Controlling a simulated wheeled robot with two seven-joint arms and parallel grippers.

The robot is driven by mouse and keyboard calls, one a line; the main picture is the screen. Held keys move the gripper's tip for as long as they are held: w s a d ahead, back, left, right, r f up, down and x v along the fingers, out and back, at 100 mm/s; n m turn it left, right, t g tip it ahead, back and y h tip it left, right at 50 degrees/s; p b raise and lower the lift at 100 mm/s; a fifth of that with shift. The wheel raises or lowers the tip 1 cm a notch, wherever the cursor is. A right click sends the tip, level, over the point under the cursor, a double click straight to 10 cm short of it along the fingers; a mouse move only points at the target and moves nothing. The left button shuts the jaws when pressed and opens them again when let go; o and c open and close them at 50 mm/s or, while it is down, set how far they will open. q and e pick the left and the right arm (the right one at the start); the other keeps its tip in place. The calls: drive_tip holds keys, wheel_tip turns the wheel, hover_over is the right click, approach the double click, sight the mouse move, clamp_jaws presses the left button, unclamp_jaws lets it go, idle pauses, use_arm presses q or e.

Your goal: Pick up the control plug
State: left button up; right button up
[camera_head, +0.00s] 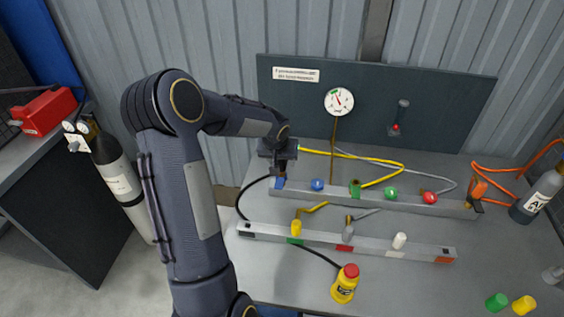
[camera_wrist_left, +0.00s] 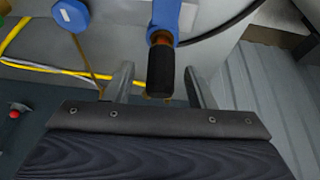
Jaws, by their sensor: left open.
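A blue plug with a black end, which I take to be the control plug, stands at the left end of the rear grey rail; its blue part (camera_head: 280,184) shows just below my left gripper (camera_head: 283,168). In the left wrist view the plug's black end (camera_wrist_left: 161,70) lies between the two fingers of my left gripper (camera_wrist_left: 160,82), with gaps on both sides. That gripper is open and empty. The head view hides most of the plug's upper part behind the gripper. My right gripper is not in view.
The rear rail (camera_head: 335,194) carries blue, green and red knobs and an orange connector (camera_head: 479,187). A front rail (camera_head: 330,241) holds several pegs. A gauge panel (camera_head: 450,99) is behind. Yellow and orange hoses and a black cable cross the table.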

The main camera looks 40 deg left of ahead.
use_arm(q)
drive_tip(key=shift+c, duration=0.3)
drive_tip(key=c, duration=1)
drive_tip(key=shift+r, duration=0.15)
drive_tip(key=shift+r, duration=0.25)
wheel_tip(320, 180, up, 2)
drive_tip(key=shift+r, duration=0.2)
drive_tip(key=s+d+r+b, duration=0.1)
drive_tip(key=s+d+r, duration=0.1)
drive_tip(key=s+r, duration=0.1)
drive_tip(key=s+d+r+b, duration=0.1)
drive_tip(key=s+d+r, duration=0.2)
drive_tip(key=s, duration=0.2)
drive_tip(key=s+d+r+b, duration=0.1)
drive_tip(key=s+d+r, duration=0.1)
drive_tip(key=s+r, duration=0.1)
drive_tip(key=shift+s+d+r+b, duration=0.3)
drive_tip(key=shift+s+d+r, duration=0.05)
drive_tip(key=shift+s+r, duration=0.1)
drive_tip(key=shift+w, duration=0.1)
